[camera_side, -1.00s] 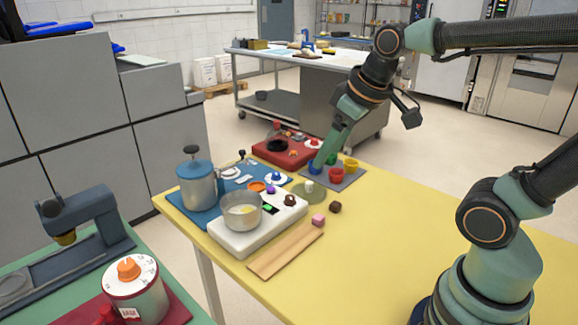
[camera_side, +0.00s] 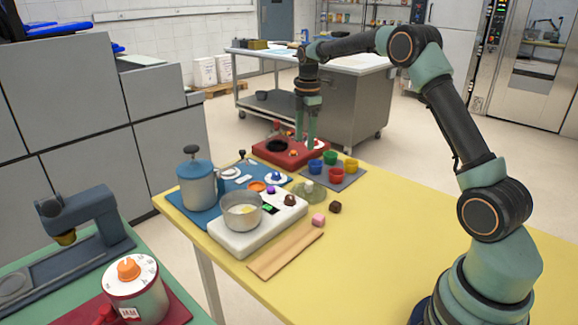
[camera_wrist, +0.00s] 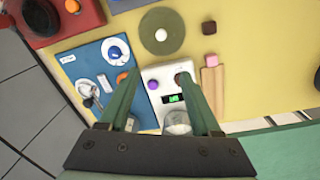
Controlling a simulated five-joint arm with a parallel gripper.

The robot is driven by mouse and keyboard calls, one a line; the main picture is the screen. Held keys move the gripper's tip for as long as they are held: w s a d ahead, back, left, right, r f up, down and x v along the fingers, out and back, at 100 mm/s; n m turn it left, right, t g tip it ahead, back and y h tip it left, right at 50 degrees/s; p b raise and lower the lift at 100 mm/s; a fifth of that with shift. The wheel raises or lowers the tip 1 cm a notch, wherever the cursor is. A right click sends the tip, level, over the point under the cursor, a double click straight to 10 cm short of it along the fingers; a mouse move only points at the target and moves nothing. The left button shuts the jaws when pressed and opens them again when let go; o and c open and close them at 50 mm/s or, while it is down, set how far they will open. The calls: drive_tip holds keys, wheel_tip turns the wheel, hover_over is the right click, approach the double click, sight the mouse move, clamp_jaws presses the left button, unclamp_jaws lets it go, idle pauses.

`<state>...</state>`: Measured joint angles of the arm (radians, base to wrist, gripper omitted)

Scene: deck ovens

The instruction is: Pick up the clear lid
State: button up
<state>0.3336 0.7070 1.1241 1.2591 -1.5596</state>
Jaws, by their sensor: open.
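The clear lid (camera_side: 307,190) is a greenish see-through disc with a pale knob, lying flat on the yellow table. It also shows in the wrist view (camera_wrist: 176,42), above my fingertips in the picture. The gripper is apart from the lid, and the lid is fully uncovered.
A white scale (camera_side: 262,230) carrying a metal pot (camera_side: 240,212) stands in front of the lid. Left is a blue mat (camera_side: 178,203) with a lidded canister (camera_side: 198,185). The right of the yellow table is clear.

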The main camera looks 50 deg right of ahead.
wheel_tip(320, 180, down, 3)
drive_tip(key=d+n, duration=0.1)
drive_tip(key=d, duration=0.1)
hover_over(309, 182)
drive_tip(key=shift+n+g, duration=0.3)
drive_tip(key=shift+n, duration=0.1)
drive_tip(key=f, duration=0.7)
drive_tip(key=shift+w+f, duration=0.3)
drive_tip(key=shift+f, duration=0.05)
drive_tip(key=shift+s+f, duration=0.2)
drive_tip(key=shift+f, duration=1.1)
drive_tip(key=shift+s+f, duration=0.15)
drive_tip(key=shift+f, duration=1.15)
clamp_jaws()
